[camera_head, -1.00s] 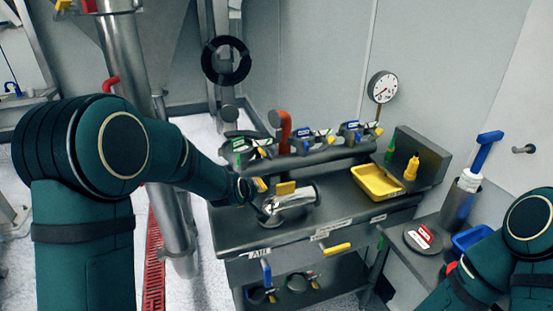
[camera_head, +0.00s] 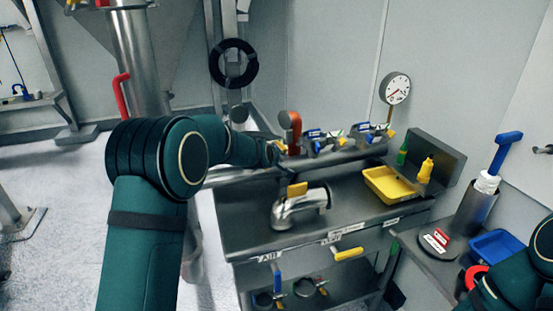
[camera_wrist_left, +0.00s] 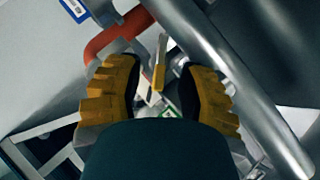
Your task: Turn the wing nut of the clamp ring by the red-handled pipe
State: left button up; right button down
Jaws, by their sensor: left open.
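The red-handled pipe (camera_head: 292,132) rises at the back of the steel bench, at the left end of its row of fittings. It also shows in the left wrist view as an orange-red bent handle (camera_wrist_left: 115,35). My left gripper (camera_wrist_left: 158,78) is open, with yellow fingertips on both sides of a thin metal piece with a yellow end (camera_wrist_left: 159,63). This looks like the clamp ring's wing nut; a gap shows on both sides. In the head view, my arm largely hides my left gripper (camera_head: 274,153) and the clamp ring beside the handle. My right gripper is out of view.
Two blue-tagged clamp fittings (camera_head: 316,137) (camera_head: 362,130) stand right of the red handle. A polished steel elbow (camera_head: 298,207) with a yellow lever sits in front. A yellow tray (camera_head: 390,197) lies to the right. A steel tube (camera_wrist_left: 245,85) runs close beside the right finger.

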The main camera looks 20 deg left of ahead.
pick_arm(q)
jog(key=shift+x, duration=1.7)
jog(key=shift+r, duration=0.1)
grip_shut()
